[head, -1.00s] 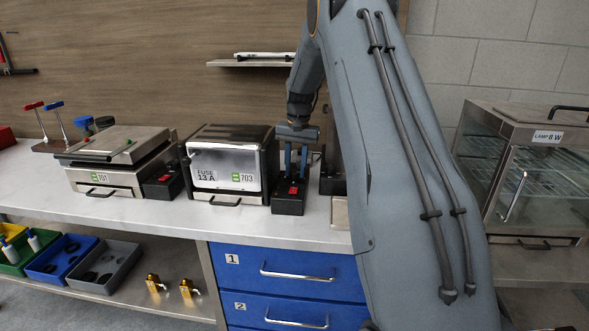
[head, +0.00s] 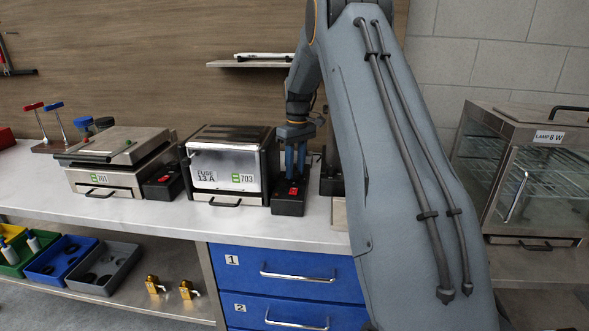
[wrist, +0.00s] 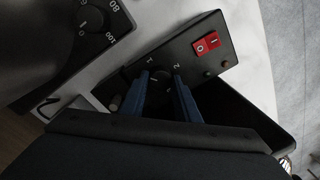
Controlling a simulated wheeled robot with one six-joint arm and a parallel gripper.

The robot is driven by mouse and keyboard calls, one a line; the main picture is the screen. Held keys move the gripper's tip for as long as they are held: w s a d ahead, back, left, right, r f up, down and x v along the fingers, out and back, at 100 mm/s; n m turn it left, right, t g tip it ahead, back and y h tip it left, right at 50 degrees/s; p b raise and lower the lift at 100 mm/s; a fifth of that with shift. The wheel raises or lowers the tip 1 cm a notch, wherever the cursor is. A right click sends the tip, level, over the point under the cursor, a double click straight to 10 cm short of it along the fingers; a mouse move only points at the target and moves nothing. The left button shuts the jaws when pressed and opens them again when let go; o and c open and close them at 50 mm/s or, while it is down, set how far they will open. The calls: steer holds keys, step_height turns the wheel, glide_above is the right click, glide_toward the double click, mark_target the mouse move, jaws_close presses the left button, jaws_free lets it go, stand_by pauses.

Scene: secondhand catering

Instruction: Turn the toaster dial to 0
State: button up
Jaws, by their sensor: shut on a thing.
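A silver appliance marked 703 (head: 228,165) stands on the counter, with a black control box (head: 289,204) at its right side; I take this to be the toaster. The box carries a red rocker switch (wrist: 207,43) and a dark dial (wrist: 159,90) with the numerals 1 and 2 visible around it. My gripper (wrist: 162,75) points down over the box, its blue fingers shut on the dial from both sides. It also shows in the head view (head: 295,176). The fingers and wrist hide part of the dial, so its exact setting cannot be read.
Another black panel (wrist: 70,38) with a dial marked 80 and 100 sits close by. A grill marked 701 (head: 110,165) stands to the left, a glass-fronted cabinet (head: 525,165) to the right. My arm hides part of the counter. The counter's front strip (head: 170,215) is clear.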

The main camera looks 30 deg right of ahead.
steer(key=n, duration=0.5)
steer(key=shift+w+r+n, duration=0.2)
steer(key=shift+w+n, duration=0.05)
steer(key=shift+n, duration=2.35)
steer(key=o, duration=1)
steer(key=shift+c, duration=0.2)
steer(key=shift+o, duration=0.4)
steer(key=shift+f, duration=0.1)
steer(key=shift+w+r+b, duration=0.15)
steer(key=shift+r+b, duration=0.95)
steer(key=shift+r, duration=2.8)
